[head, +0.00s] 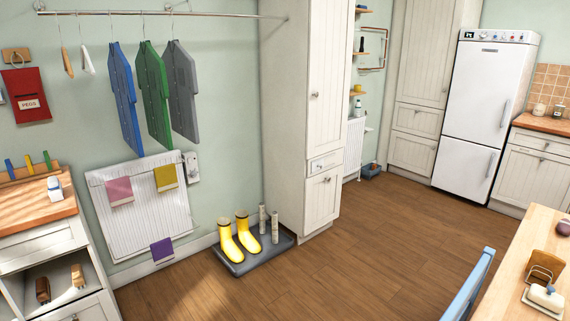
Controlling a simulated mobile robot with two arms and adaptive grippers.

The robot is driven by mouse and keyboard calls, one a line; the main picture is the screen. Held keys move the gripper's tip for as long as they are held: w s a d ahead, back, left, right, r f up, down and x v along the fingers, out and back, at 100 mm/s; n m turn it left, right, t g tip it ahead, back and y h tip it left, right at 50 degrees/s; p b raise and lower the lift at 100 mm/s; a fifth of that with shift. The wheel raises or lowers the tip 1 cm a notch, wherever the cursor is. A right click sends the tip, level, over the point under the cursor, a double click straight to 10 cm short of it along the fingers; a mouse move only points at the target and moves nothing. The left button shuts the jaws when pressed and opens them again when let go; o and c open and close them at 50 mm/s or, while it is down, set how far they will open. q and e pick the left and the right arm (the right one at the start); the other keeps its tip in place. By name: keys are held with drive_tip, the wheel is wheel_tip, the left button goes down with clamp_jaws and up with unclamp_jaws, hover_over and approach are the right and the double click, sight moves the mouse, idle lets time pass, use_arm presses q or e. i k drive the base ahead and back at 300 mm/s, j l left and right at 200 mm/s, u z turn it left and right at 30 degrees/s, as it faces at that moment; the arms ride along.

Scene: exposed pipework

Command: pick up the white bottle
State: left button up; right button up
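A small white container with a blue-grey top (55,188) stands on the wooden top of the left-hand cabinet. It may be the white bottle, but it is too small to tell for sure. A second small pale bottle-like item (357,108) stands farther back, above the radiator by the tall cupboard. Neither of my grippers is in view.
The left cabinet (45,245) has a wooden worktop (25,205) with several coloured pegs behind. Yellow boots (238,240) stand on a grey tray (250,262). A blue chair (468,287) and table (515,260) are at right. The middle floor (350,250) is clear.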

sight(357, 109)
drive_tip(key=i+j+u, duration=0.4)
drive_tip(key=i, duration=0.3)
drive_tip(key=i+j+u, duration=0.1)
drive_tip(key=i+u, duration=0.15)
drive_tip(key=i+l+z, duration=0.15)
drive_tip(key=i+z, duration=1.05)
drive_tip(key=i+j+z, duration=0.25)
drive_tip(key=z, duration=0.15)
drive_tip(key=i+l+z, duration=0.3)
drive_tip(key=i, duration=0.65)
drive_tip(key=i+j+z, duration=0.15)
drive_tip(key=i+z, duration=0.2)
drive_tip(key=i, duration=0.6)
drive_tip(key=i+u, duration=0.65)
drive_tip(key=i, duration=0.2)
drive_tip(key=i+l+u, duration=0.65)
drive_tip(key=i, duration=0.15)
drive_tip(key=i+l+u, duration=0.4)
drive_tip(key=i+l, duration=0.35)
drive_tip(key=i, duration=0.1)
